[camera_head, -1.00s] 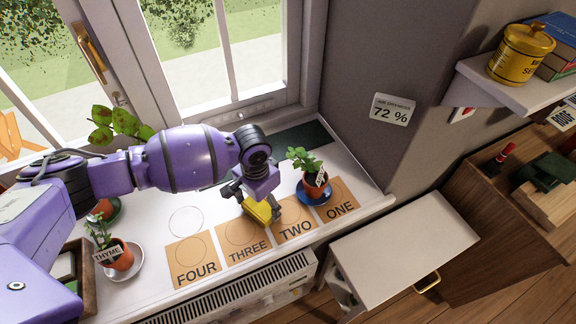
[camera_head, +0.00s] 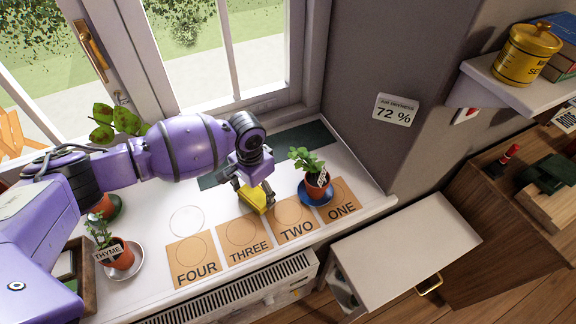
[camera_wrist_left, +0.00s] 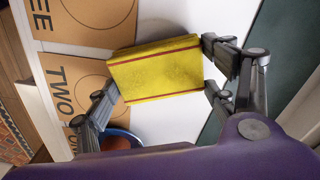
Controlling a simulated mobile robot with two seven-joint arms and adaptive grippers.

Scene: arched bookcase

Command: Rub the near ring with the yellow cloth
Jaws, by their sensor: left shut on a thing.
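The yellow cloth (camera_head: 257,203), a folded block with dark red stripes, is in my left gripper (camera_head: 252,190), behind the cards marked TWO and THREE. In the left wrist view the cloth (camera_wrist_left: 155,72) sits between the two fingers of the gripper (camera_wrist_left: 160,85), which are shut on it. A faint pale ring (camera_head: 187,221) shows on the bare white sill, behind the card marked FOUR and to the left of the cloth. The cloth is apart from this ring. No second bare ring shows; my arm covers part of the sill. My right gripper is not in view.
Four-marked card (camera_head: 192,262) and the other orange cards line the sill's front edge. A potted plant on a blue saucer (camera_head: 315,193) stands close to the right of the cloth. A THYME pot (camera_head: 117,255) stands on the left. The window (camera_head: 240,50) is behind.

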